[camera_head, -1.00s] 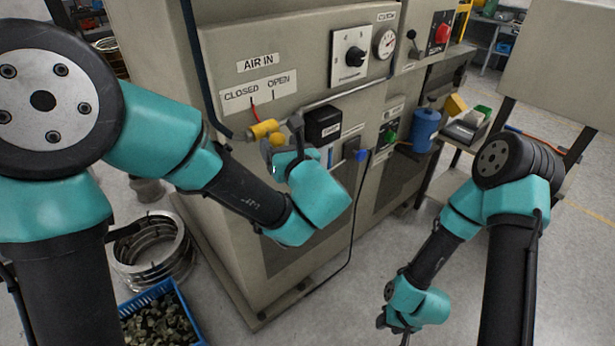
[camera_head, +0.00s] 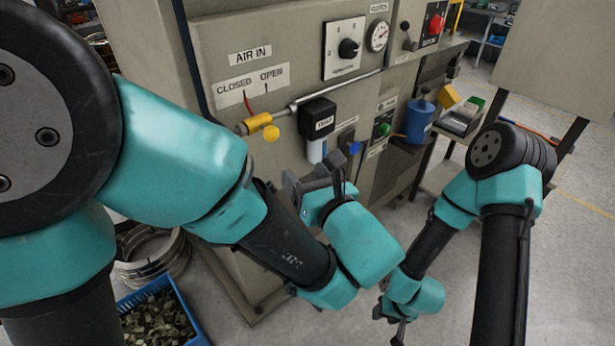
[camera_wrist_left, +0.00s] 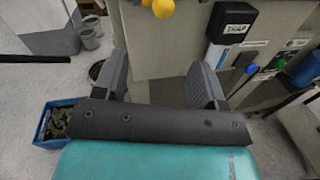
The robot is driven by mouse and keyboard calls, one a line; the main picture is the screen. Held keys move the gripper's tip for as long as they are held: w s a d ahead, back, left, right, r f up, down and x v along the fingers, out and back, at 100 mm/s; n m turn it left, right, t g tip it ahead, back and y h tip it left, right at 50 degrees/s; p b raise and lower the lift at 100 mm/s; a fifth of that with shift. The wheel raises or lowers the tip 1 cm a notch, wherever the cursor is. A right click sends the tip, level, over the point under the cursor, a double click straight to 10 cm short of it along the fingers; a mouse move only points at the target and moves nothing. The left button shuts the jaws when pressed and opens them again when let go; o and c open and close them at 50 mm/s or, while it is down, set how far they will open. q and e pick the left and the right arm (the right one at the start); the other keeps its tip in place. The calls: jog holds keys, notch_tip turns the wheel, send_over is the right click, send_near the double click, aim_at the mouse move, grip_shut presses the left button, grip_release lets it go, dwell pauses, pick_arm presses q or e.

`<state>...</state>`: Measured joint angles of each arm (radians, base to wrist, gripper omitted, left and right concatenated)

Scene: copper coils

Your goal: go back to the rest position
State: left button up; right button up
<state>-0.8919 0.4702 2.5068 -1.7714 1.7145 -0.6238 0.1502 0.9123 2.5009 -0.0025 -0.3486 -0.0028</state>
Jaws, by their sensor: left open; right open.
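My left gripper (camera_head: 318,180) is open and empty in front of the machine's grey-beige front panel, below and right of the yellow air valve (camera_head: 256,124). In the left wrist view its two dark fingers (camera_wrist_left: 160,82) stand wide apart with nothing between them. The yellow valve (camera_wrist_left: 160,7) also shows at the top of that view, apart from the fingers. My right gripper (camera_head: 388,325) hangs low at the bottom right, over the floor, small and pointing down; it holds nothing that I can see.
The machine (camera_head: 230,30) fills the middle, with a black filter (camera_head: 317,118), a blue knob (camera_head: 354,148) and a blue canister (camera_head: 418,121) jutting out. A blue crate of scrap (camera_head: 195,322) and metal coils (camera_head: 150,262) stand on the floor at left.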

pick_arm(q)
jog(key=shift+s+f, duration=0.1)
dwell(0.5)
jog(key=w+a+f+n+g, duration=0.1)
jog(key=a+f+n+g, duration=0.1)
jog(key=a+f+g, duration=0.35)
jog(key=w+a+f+n+g, duration=0.1)
jog(key=a+f+g, duration=0.2)
jog(key=f, duration=0.6)
jog(key=s+a+f+n+g+h, duration=0.25)
jog(key=f+n+g, duration=0.2)
jog(key=f, duration=0.35)
jog(key=s+a+f+n+g+h, duration=0.2)
jog(key=s+f+n+g+h, duration=0.15)
jog(key=f+n, duration=0.35)
jog(key=s+a+f+n+g+h, duration=0.3)
jog(key=s+f+n+h, duration=0.15)
jog(key=f, duration=0.45)
jog(key=w+a+f+n+t+h, duration=0.1)
jog(key=a+f+n+t, duration=0.3)
jog(key=f+n, duration=0.5)
jog(key=a+n+h, duration=0.1)
jog(key=a+n, duration=0.1)
jog(key=n, duration=0.3)
jog(key=shift+w+t, duration=0.35)
